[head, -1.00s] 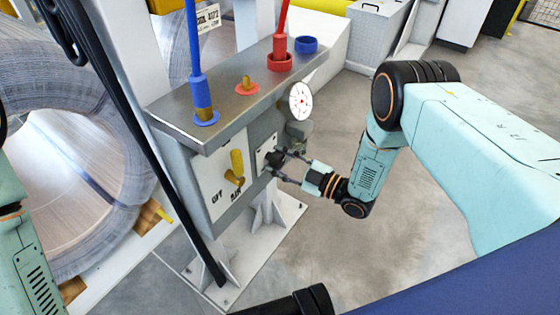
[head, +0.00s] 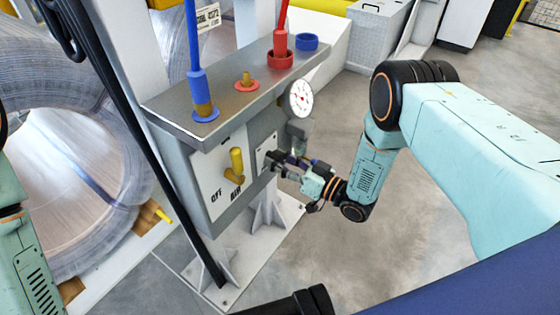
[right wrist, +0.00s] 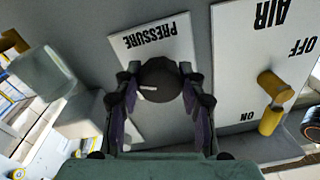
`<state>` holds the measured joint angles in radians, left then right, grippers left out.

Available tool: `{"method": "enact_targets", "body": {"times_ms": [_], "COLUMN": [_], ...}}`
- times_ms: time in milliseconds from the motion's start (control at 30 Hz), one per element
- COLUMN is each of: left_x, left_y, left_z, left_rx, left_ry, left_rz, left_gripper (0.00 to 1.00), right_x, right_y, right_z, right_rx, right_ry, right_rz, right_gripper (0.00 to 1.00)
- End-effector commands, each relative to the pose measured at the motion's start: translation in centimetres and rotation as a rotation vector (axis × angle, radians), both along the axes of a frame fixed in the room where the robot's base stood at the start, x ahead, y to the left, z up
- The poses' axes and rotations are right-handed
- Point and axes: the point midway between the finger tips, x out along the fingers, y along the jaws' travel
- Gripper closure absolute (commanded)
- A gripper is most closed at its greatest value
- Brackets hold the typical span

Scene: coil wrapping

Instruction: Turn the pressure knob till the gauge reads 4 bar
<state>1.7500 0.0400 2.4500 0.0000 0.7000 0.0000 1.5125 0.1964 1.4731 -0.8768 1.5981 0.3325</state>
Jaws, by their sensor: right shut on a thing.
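The black pressure knob (right wrist: 160,80) sits on a white plate marked PRESSURE (right wrist: 150,38) in the right wrist view; a pale mark shows on its face. My right gripper (right wrist: 158,98) is shut around the knob, one finger on each side. In the head view the right gripper (head: 280,162) is at the front of the grey panel box, and it hides the knob. The round white gauge (head: 301,98) stands just above it, with red on its dial; its reading is too small to tell. My left gripper is not in view; only part of my left arm shows.
A yellow AIR lever (head: 236,165) stands left of the knob on the same panel. Blue (head: 199,85) and red (head: 281,45) hose fittings rise from the box top (head: 230,95). A large wire coil (head: 70,150) is at left. The floor right of the box is clear.

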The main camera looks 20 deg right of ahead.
Motion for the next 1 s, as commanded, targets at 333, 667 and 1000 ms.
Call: {"method": "enact_targets", "body": {"times_ms": [333, 667, 1000], "left_x": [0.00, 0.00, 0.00], "left_y": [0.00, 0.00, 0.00], "left_z": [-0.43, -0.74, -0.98], "left_rx": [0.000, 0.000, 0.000], "left_ry": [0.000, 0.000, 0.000], "left_rz": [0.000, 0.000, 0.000], "left_gripper": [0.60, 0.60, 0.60], "right_x": [-0.07, -0.07, -0.08], "right_y": [0.03, 0.05, 0.08], "right_z": [-0.04, 0.00, 0.06], "right_rx": [0.261, 0.507, 0.726], "right_ry": [0.204, 0.395, 0.566], "right_rz": [-0.001, -0.002, -0.001], "right_gripper": [0.91, 0.91, 0.91]}}
